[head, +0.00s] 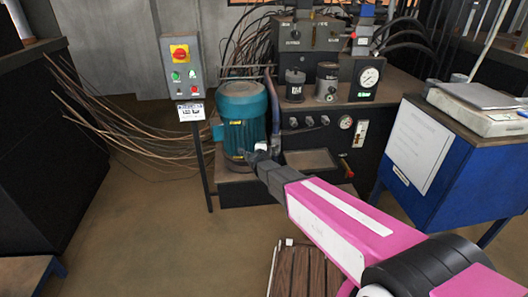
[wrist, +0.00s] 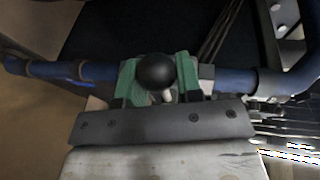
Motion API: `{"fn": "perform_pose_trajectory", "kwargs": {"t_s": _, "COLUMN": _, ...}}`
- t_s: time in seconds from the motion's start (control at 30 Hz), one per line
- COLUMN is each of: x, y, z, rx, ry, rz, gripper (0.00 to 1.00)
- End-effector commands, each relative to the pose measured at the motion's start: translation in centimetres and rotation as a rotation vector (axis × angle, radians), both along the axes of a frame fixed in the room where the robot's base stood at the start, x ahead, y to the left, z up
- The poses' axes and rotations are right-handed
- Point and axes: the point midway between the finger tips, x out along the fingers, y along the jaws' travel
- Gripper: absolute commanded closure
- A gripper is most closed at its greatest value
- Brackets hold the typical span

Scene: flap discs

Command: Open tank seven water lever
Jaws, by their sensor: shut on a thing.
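The water lever shows in the wrist view as a round black knob (wrist: 156,71) with a short pale stem under it. A blue pipe (wrist: 85,72) runs across behind it. My gripper (wrist: 159,78) has its two green fingers on either side of the knob and is shut on the lever. In the head view my gripper (head: 262,152) is at the right side of a teal motor (head: 243,108), by the lower end of a bent blue pipe (head: 273,108). The knob is hidden there, and I cannot read a tank number.
A grey control box (head: 184,68) on a post stands left of the motor, with loose brown cables beside it. A machine bench with gauges (head: 369,77) lies behind. A blue cabinet (head: 455,165) is at the right. Open brown floor (head: 130,240) lies at the left front.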

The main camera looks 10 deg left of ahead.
Motion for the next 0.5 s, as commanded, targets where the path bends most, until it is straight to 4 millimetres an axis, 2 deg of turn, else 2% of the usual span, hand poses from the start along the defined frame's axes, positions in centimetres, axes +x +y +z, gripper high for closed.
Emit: {"fn": "perform_pose_trajectory", "kwargs": {"t_s": 0.5, "x": 0.2, "y": -0.9, "z": 3.5, "rx": 0.465, "ry": 0.150, "rz": 0.001, "gripper": 1.00}}
